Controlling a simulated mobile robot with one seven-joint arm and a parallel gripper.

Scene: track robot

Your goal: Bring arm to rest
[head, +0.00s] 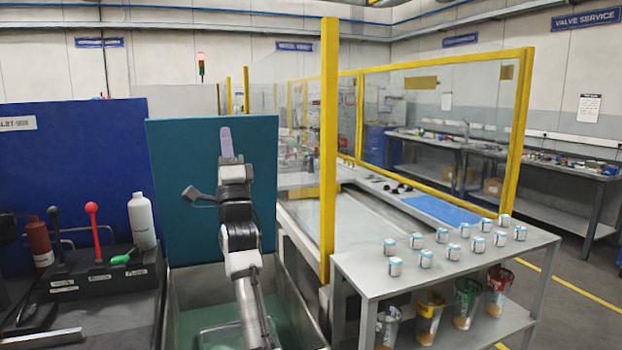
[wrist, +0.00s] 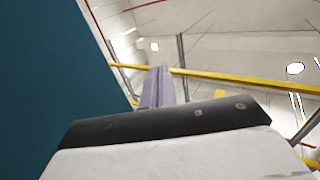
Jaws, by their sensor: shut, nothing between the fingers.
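My arm stands raised in the head view, in front of a teal panel (head: 170,180). My gripper (head: 226,132) points straight up at the top of the arm, its lilac fingers together and empty. In the wrist view the fingers of my gripper (wrist: 160,72) are also together, with nothing between them. The teal panel (wrist: 50,60) fills the left of the wrist view. The gripper appears to touch nothing.
A control bench with levers (head: 95,285) and a white bottle (head: 143,222) stands left. A grey table (head: 355,275) with several small jars is at right, buckets on its lower shelf. A yellow post (head: 329,150) rises between the arm and the table.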

